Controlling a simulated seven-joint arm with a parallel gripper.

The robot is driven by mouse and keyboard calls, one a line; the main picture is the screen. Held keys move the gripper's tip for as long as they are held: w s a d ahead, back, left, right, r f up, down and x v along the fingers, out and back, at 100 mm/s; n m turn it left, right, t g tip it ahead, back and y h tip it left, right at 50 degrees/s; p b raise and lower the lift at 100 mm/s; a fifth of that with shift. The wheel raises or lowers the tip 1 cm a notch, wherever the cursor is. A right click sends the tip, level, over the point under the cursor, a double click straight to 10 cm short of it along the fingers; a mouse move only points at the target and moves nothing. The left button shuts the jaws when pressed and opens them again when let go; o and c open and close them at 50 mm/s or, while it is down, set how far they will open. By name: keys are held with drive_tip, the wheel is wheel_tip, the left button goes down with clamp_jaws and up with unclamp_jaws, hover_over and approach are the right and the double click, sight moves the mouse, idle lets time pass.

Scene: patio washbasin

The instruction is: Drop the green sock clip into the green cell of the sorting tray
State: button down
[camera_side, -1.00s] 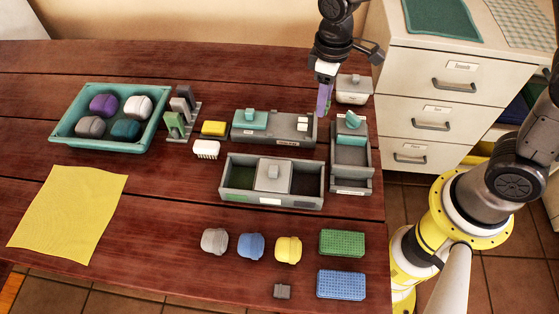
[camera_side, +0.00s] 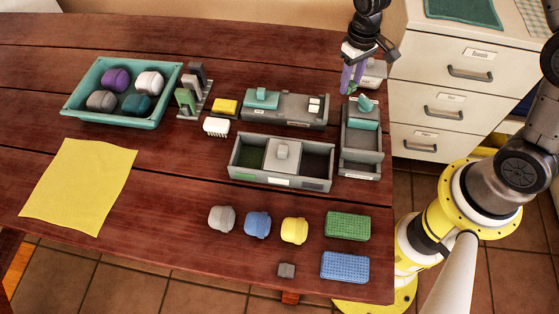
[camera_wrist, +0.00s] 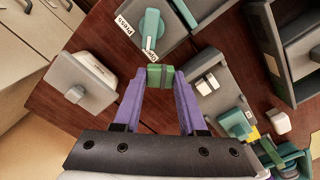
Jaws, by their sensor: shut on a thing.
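My gripper (camera_side: 350,88) has purple fingers and is above the table's far right, between the long grey tray and a grey knobbed box. In the wrist view my gripper (camera_wrist: 158,82) is shut on the green sock clip (camera_wrist: 159,75), a small green block between the fingertips. In the side view the clip is too small to make out. The grey sorting tray (camera_side: 238,179) stands nearer the front, left of and below the gripper in the picture. Its left cell (camera_side: 251,155) has a dark green floor and looks empty. A knobbed grey lid (camera_side: 282,157) covers its middle cell; the right cell is dark and open.
A teal-levered grey press box (camera_side: 362,140) stands right of the sorting tray. The long grey tray (camera_side: 284,119) is behind it. The knobbed box (camera_side: 374,72) is close to my gripper. A rack (camera_side: 193,92) and a teal bin (camera_side: 82,109) are left.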

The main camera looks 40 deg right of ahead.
drive_tip(key=shift+s+r+m, duration=0.1)
drive_tip(key=shift+m, duration=0.4)
drive_tip(key=shift+w+r+m, duration=0.25)
drive_tip(key=shift+w+m, duration=0.05)
drive_tip(key=shift+m, duration=0.1)
drive_tip(key=w+a+r, duration=0.2)
drive_tip(key=a, duration=0.9)
drive_tip(key=w+a+r, duration=0.1)
drive_tip(key=a, duration=1)
drive_tip(key=shift+n, duration=0.9)
drive_tip(key=shift+s+a+f, duration=0.45)
drive_tip(key=shift+a+f, duration=0.6)
drive_tip(key=shift+f, duration=0.05)
drive_tip(key=shift+s+a+f, duration=0.45)
drive_tip(key=shift+a+f, duration=0.55)
drive_tip(key=shift+f, duration=0.05)
drive_tip(key=shift+s+a+f, duration=0.45)
drive_tip(key=shift+a+f, duration=0.6)
drive_tip(key=shift+f, duration=0.05)
drive_tip(key=shift+c, duration=1.9)
unclamp_jaws()
